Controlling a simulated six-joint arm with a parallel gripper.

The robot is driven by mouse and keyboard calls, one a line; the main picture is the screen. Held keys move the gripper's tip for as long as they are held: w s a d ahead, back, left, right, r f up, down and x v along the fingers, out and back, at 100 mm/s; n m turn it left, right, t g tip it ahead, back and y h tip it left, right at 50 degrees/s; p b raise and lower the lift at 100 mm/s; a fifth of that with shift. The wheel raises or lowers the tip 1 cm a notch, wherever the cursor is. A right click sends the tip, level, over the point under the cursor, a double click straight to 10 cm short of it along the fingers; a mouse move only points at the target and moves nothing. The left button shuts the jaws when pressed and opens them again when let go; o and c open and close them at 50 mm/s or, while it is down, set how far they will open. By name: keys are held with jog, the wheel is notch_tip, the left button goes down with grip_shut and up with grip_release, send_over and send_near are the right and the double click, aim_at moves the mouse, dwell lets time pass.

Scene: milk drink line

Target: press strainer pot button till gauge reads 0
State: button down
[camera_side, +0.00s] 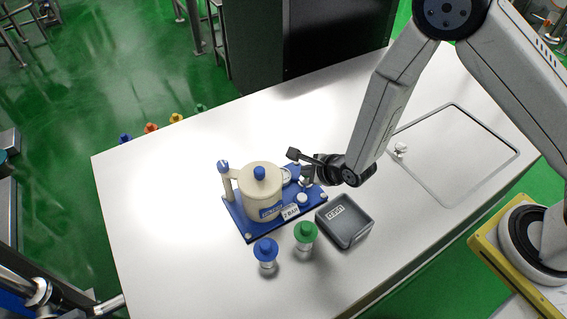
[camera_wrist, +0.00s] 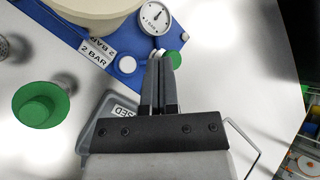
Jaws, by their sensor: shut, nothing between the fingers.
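The cream strainer pot (camera_side: 262,195) with a blue lid knob stands on a blue base plate (camera_side: 246,228). In the wrist view a round white gauge (camera_wrist: 155,17) with a dark needle sits beside the pot (camera_wrist: 95,8); its reading is too small to tell. A white round button (camera_wrist: 127,64) is on the plate's edge, by a "2 BAR" label. It also shows in the side view (camera_side: 302,198). A second white round piece with a green side (camera_wrist: 174,60) is partly hidden by the fingertips. My gripper (camera_wrist: 160,60) is shut and empty; contact cannot be told.
A grey tray (camera_side: 362,234) marked "USED" stands right of the plate. A blue-capped bottle (camera_side: 265,250) and a green-capped bottle (camera_side: 305,234) stand in front. Several coloured caps line the far edge.

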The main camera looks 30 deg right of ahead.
aim_at(305, 198)
jog(key=shift+f, duration=0.2)
jog(key=shift+f, duration=4.2)
jog(key=shift+f, duration=0.9)
jog(key=shift+r, duration=0.9)
jog(key=shift+r, duration=0.15)
jog(key=shift+r, duration=2.35)
